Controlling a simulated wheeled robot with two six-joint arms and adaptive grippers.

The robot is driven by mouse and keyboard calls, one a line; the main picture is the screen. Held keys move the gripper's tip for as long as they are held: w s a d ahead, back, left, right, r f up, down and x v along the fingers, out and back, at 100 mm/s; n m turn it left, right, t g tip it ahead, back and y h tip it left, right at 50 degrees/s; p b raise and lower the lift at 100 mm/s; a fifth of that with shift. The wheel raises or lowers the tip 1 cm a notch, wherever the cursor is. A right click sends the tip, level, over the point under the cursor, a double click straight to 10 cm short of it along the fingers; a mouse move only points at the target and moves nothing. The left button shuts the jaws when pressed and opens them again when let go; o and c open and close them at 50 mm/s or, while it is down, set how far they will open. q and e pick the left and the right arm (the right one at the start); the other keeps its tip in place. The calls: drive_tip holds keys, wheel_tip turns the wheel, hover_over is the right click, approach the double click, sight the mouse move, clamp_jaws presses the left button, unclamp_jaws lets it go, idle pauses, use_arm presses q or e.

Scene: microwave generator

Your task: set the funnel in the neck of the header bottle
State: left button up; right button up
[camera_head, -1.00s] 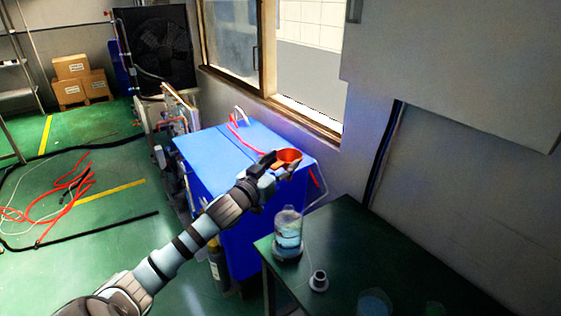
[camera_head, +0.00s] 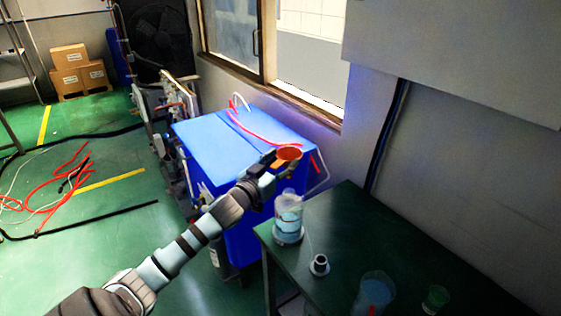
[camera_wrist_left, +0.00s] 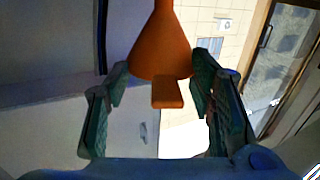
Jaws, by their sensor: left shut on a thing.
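An orange funnel (camera_head: 289,153) is held by my left gripper (camera_head: 283,163), which is shut on it. In the left wrist view the funnel (camera_wrist_left: 162,45) shows its cone, spout and a flat tab between the fingers (camera_wrist_left: 160,92). The likely header bottle, a clear bottle (camera_head: 288,218) with pale blue liquid, stands upright on the near-left corner of the dark green table (camera_head: 390,240). The funnel appears above the bottle's top in the head view, apart from it. The height and depth gap is hard to judge. My right gripper is out of view.
A small white and dark cap-like piece (camera_head: 319,265) stands on the table near the bottle. A clear beaker with something red (camera_head: 374,292) and a green-tinted vessel (camera_head: 436,299) stand at the front. A blue cabinet (camera_head: 220,150) with a red hose lies behind my arm.

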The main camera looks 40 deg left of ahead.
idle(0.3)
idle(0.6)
use_arm(q)
drive_tip(key=shift+p, duration=0.45)
idle(0.3)
drive_tip(key=shift+w+d+f+b, duration=0.1)
drive_tip(key=shift+f+b, duration=3.35)
drive_tip(key=shift+f, duration=1.45)
drive_tip(key=o, duration=1.5)
drive_tip(key=shift+c, duration=0.2)
